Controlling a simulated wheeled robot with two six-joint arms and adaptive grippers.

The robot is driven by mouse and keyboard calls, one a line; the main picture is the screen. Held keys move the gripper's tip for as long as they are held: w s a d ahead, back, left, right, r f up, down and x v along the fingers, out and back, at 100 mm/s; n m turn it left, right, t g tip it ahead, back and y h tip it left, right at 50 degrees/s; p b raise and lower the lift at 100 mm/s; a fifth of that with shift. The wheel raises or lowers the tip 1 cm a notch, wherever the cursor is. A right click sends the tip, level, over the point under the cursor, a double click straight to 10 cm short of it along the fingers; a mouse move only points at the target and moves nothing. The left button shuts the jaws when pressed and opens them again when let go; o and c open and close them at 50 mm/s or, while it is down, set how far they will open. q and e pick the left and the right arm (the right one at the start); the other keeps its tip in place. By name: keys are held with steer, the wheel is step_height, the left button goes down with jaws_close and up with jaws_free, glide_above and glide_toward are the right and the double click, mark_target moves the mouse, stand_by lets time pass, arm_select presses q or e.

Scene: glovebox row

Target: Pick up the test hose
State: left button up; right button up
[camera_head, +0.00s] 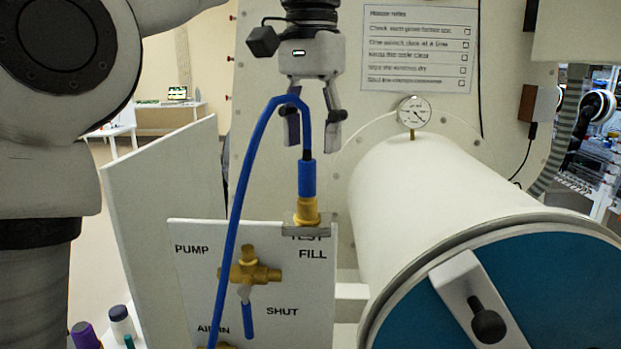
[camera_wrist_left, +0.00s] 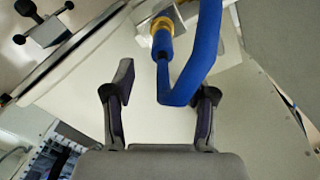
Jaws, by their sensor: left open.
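The blue test hose (camera_head: 241,187) rises from the lower part of the white panel, arches over and comes down to a thicker blue sleeve (camera_head: 307,178) on a brass fitting (camera_head: 306,211) at the panel's top edge. My left gripper (camera_head: 316,145) points down above that fitting, open, with the hose's arch between or in front of its fingers. In the left wrist view the gripper (camera_wrist_left: 160,100) is open, with the hose (camera_wrist_left: 192,70) between the fingers, nearer the right one. I cannot tell whether it touches. My right gripper is not in view.
The white panel (camera_head: 187,278) carries a brass valve (camera_head: 249,271) with a blue handle. A large white cylinder (camera_head: 430,190) with a blue end door stands close on the right, with a gauge (camera_head: 414,112) above it. Bottles (camera_head: 122,322) stand at the lower left.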

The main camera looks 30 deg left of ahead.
mark_target(308, 160)
arm_select(q)
steer(key=shift+s+d+f, duration=0.2)
steer(key=shift+s+f, duration=0.25)
steer(key=shift+f, duration=0.05)
steer(key=shift+s+d+f, duration=0.15)
steer(key=shift+s+f, duration=0.3)
steer(key=f, duration=0.1)
steer(key=w+a+f, duration=0.1)
steer(key=f, duration=0.1)
steer(key=shift+w+a+f, duration=0.25)
steer(key=shift+w+f, duration=0.05)
steer(key=shift+f, duration=0.05)
steer(key=shift+s+d+r, duration=0.15)
steer(key=shift+d, duration=0.05)
steer(key=shift+c, duration=0.7)
steer(key=shift+s+d+r, duration=0.1)
steer(key=shift+s+d, duration=0.05)
steer(key=shift+s, duration=0.05)
steer(key=c, duration=0.5)
jaws_close()
